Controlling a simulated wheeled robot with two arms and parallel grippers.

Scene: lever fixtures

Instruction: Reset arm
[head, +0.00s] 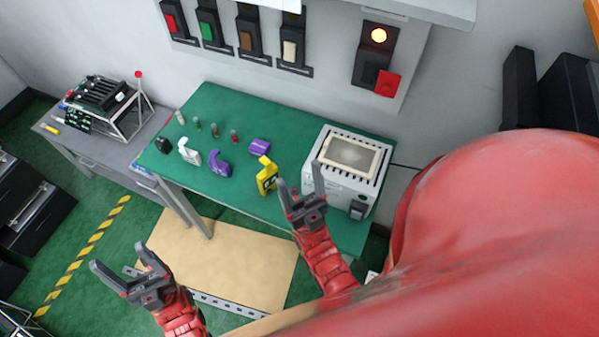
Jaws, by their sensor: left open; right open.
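My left gripper (118,258) is open and empty at the lower left, over the floor and the tan board. My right gripper (299,176) is open and empty, in front of the white box-shaped device at the table's right; its fingers overlap that device's left edge in the picture. On the wall are black fixtures with a red (171,23), a green (207,32), a brown (246,41) and a beige (290,51) lever or switch.
The green table (215,102) holds several small vials, white, purple and yellow tools, and the white device (351,190). A grey side table (72,143) with a rack stands left. A tan board (222,250) lies below. Black cabinets stand at both sides.

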